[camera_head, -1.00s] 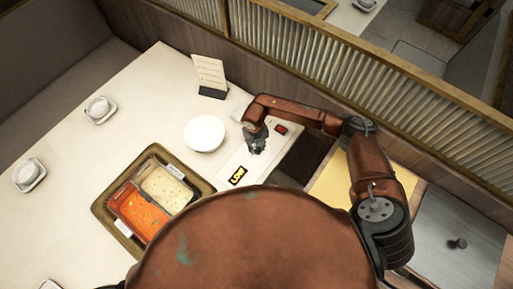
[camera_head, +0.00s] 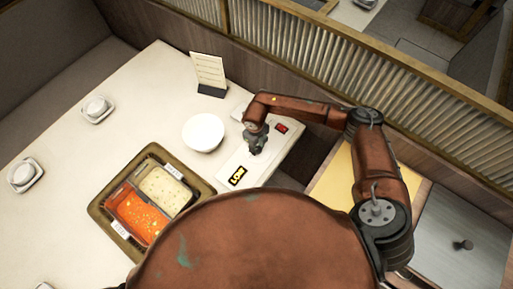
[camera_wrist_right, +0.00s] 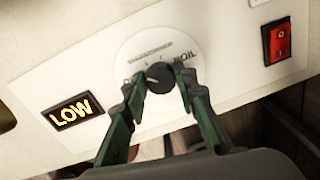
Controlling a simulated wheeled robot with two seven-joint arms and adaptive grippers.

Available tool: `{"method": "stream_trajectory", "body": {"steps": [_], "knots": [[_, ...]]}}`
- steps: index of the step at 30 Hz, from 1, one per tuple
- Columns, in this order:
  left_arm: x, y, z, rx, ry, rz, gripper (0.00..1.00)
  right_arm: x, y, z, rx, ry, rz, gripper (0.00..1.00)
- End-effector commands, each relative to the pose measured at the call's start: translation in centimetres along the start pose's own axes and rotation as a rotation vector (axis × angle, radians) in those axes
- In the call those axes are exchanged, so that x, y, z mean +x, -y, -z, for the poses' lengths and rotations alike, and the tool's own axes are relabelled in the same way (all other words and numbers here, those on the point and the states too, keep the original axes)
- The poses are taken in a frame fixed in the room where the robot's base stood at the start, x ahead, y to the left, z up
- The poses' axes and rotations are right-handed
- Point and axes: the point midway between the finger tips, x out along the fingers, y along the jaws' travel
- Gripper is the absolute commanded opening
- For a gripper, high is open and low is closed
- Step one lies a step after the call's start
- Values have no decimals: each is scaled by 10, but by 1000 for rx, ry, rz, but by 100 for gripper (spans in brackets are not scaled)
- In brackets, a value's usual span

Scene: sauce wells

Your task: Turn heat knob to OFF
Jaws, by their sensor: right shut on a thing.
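The heat knob (camera_wrist_right: 159,77) is a small dark round knob on a pale dial plate. "BOIL" is printed to its right, and the lettering at its left is partly covered by a finger. My right gripper (camera_wrist_right: 158,90) is shut on the knob, with one green finger on each side. In the head view my right gripper (camera_head: 257,146) points down onto the white control panel (camera_head: 262,161). A display (camera_head: 237,176) on the panel reads LOW in yellow, and it also shows in the right wrist view (camera_wrist_right: 73,111). My left gripper is not in view.
A red rocker switch (camera_wrist_right: 279,41) sits on the panel to the right of the knob. A white bowl (camera_head: 203,132) stands left of the panel. A two-part pot (camera_head: 101,214) with red and pale broth is set in the table. A menu card (camera_head: 209,72) stands behind.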

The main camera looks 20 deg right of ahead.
Motion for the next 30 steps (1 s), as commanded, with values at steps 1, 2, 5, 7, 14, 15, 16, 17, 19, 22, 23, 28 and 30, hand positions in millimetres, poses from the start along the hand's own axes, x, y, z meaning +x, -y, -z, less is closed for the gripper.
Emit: {"method": "stream_trajectory", "body": {"steps": [1,2,5,7,14,15,16,17,19,22,23,28,30], "knots": [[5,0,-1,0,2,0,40,4,-1,2,-44,-3,-2,2],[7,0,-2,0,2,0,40,4,-1,2,-69,-2,-2,2],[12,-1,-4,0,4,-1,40,3,-2,2,-157,4,-2,2],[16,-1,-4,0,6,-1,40,4,-2,3,-212,6,-3,2],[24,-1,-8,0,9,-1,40,3,-2,3,-362,15,-3,2],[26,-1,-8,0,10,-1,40,3,-2,3,-382,15,-4,2],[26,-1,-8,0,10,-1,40,3,-2,3,-396,16,-4,2],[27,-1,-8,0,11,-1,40,3,-3,4,-409,16,-4,2],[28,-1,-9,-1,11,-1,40,3,-3,4,-434,17,-5,2],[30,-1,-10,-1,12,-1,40,2,-3,4,-459,18,-5,2],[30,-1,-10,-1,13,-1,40,2,-3,4,-465,18,-5,2],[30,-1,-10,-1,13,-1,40,2,-3,4,-482,19,-5,2],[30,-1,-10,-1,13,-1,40,2,-3,4,-484,19,-5,2]]}}
